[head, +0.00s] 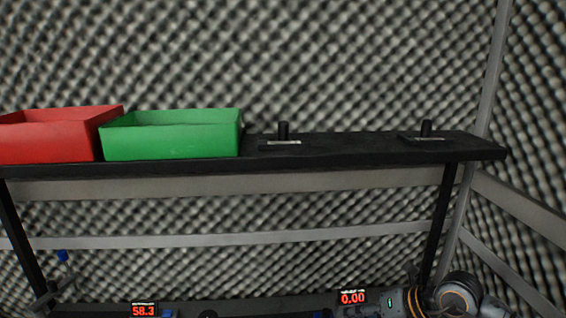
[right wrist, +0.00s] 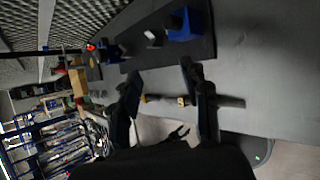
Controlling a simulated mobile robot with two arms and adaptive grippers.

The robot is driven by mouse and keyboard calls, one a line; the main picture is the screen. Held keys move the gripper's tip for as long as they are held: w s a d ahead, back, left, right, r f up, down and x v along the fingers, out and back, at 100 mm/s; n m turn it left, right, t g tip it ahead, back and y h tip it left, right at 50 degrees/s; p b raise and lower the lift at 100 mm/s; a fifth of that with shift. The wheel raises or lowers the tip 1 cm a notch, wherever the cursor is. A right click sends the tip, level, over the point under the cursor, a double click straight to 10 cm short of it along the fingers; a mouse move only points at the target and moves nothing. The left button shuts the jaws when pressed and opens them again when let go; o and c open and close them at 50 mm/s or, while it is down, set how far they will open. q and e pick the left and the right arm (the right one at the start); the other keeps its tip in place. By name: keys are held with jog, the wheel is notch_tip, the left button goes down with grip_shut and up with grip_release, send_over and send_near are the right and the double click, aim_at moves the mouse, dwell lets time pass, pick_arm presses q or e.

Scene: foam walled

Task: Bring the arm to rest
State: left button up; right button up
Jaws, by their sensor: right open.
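My right gripper (right wrist: 161,70) shows in the right wrist view with its two dark fingers spread apart. Nothing is clearly held between them. A dark bar with a yellowish part (right wrist: 180,100) shows between and behind the fingers; whether it touches them I cannot tell. In the head view, part of my right arm (head: 455,295) shows at the lower right, below the shelf and beside a red-digit display. My left gripper is not in view.
A black shelf (head: 350,148) carries a red bin (head: 45,142), a green bin (head: 170,142) and two black pegs on plates. Displays read 58.3 (head: 144,310) and 0.00 (head: 353,298). A blue block (right wrist: 183,25) stands on a dark surface; grey surface (right wrist: 280,70) is bare.

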jog(key=s+a+r+m+t+y, duration=0.2)
jog(key=a+r+y, duration=0.2)
jog(key=a+r, duration=0.2)
jog(key=s+a+r+m+t+y, duration=0.2)
jog(key=a+r+t+y, duration=0.1)
jog(key=a+r+y, duration=0.15)
jog(key=w+d+r+m+t+h, duration=0.2)
jog(key=d+r+m+t+h, duration=0.15)
jog(key=m+t, duration=0.55)
jog(key=s+d+f+m+g+h, duration=0.4)
jog(key=d+f+m+h, duration=1.05)
jog(key=m, duration=0.35)
jog(key=s+a+f+m+g+y, duration=0.1)
jog(key=s+a+f+m+g, duration=0.1)
jog(key=s+f+g, duration=0.7)
jog(key=s+a+f+m+g+y, duration=0.1)
jog(key=s+f+g, duration=0.35)
jog(key=s, duration=0.85)
notch_tip(320, 180, down, 28)
jog(key=s, duration=0.1)
jog(key=s+d+f, duration=0.2)
jog(key=s+f, duration=1.4)
jog(key=s, duration=0.1)
jog(key=shift+d+f+g, duration=0.15)
jog(key=shift+d+g, duration=0.15)
jog(key=shift+g, duration=0.05)
